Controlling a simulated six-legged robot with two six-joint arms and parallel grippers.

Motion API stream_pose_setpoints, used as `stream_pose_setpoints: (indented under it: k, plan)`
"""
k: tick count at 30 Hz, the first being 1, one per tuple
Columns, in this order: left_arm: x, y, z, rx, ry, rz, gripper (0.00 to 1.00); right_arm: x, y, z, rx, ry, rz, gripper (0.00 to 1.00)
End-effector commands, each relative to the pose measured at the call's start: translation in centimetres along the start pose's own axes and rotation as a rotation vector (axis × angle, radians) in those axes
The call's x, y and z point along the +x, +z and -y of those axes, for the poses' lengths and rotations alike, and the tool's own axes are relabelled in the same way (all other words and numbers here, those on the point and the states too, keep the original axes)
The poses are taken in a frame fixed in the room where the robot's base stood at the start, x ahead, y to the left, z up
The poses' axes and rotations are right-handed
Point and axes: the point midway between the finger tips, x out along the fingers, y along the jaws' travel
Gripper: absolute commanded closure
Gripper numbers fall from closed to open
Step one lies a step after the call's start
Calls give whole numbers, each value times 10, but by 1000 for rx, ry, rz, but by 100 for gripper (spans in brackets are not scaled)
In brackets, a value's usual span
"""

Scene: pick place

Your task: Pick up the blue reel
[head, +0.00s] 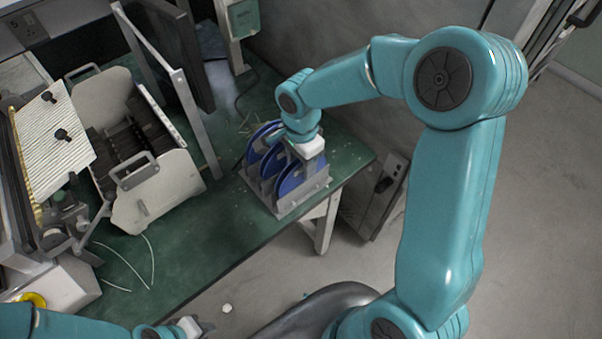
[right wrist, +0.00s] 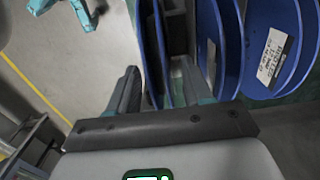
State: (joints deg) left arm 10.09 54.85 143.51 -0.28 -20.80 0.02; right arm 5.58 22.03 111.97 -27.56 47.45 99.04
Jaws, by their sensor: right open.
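Blue reels stand upright side by side in a grey metal rack (head: 283,207) at the bench's right end. One blue reel (head: 291,181) is at the rack's near side and another blue reel (head: 256,146) is further back. My right gripper (right wrist: 160,82) is over the rack; in the head view its wrist covers part of the reels and its fingers are hidden. In the right wrist view its fingers are apart, with a thin blue reel edge (right wrist: 148,50) between them. More reels (right wrist: 275,45) are to the right. My left gripper (head: 198,327) is at the bottom edge; its jaws are unclear.
The green bench (head: 215,240) carries a beige machine with handles (head: 150,200) left of the rack. A metal frame post (head: 185,95) rises between them. Loose pale wires (head: 140,268) lie at the bench's front. A grey box (head: 375,195) stands on the floor beyond the bench's right edge.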

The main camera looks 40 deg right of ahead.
Motion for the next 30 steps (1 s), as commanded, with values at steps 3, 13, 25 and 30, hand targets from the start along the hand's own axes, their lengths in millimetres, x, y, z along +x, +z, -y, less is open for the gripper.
stream_pose_setpoints:
  k: [3, 13, 25, 30]
  plan:
    - [0, 0, 0, 0, 0, 0, 79, 7, 0, 0, 1, 0, 1, 50]
    - [0, 0, 0, 0, 0, 0, 79, 7, 0, 0, 0, -1, 1, 96]
    - [0, 0, 0, 0, 0, 0, 79, 4, 0, 0, 0, -3, 0, 100]
    - [0, 0, 0, 0, 0, 0, 79, -14, 0, 1, -1, -5, -2, 100]
